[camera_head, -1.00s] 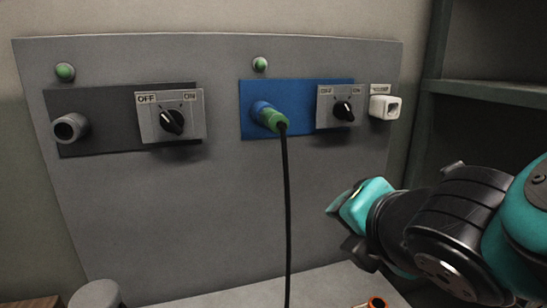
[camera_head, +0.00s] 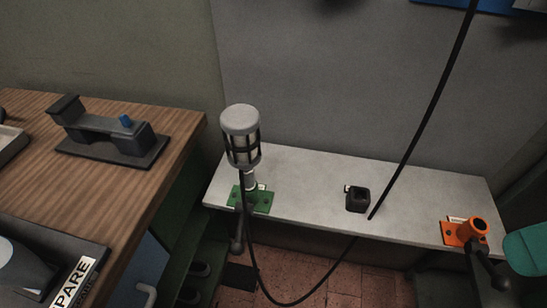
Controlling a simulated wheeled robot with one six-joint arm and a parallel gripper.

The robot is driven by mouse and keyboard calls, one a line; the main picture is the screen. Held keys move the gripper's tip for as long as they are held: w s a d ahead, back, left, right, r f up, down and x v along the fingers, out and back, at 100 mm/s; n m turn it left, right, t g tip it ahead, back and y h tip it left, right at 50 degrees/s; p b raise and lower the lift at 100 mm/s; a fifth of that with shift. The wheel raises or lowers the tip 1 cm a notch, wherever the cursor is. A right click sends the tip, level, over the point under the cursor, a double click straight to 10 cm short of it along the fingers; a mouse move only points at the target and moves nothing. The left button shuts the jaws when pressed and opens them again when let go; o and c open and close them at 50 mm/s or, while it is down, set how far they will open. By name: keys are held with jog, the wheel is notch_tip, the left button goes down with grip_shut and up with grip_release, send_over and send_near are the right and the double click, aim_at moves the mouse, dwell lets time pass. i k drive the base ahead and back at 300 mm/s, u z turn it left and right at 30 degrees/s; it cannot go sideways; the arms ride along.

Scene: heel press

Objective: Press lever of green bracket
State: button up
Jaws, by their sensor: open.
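The green bracket (camera_head: 262,200) is a flat green plate near the left front corner of the pale grey shelf. A caged grey lamp (camera_head: 241,138) stands upright over it, with its lower stem at the plate. A dark lever (camera_head: 237,232) with a rounded end hangs down past the shelf's front edge below the bracket. A black cord runs down close beside the lever and partly overlaps this area. Only a teal piece of my arm shows at the right edge. My gripper's fingers are not visible, and nothing of mine is near the green bracket.
An orange bracket (camera_head: 456,234) with a dark lever sits at the shelf's right end. A black square socket (camera_head: 358,199) stands mid-shelf. The black cord (camera_head: 431,110) loops below the shelf. A wooden bench (camera_head: 178,128) with a dark fixture (camera_head: 112,140) fills the left.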

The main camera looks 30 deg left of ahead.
aim_at(237, 247)
jog(key=u, duration=2)
jog(key=k, duration=1.15)
jog(key=z, duration=0.25)
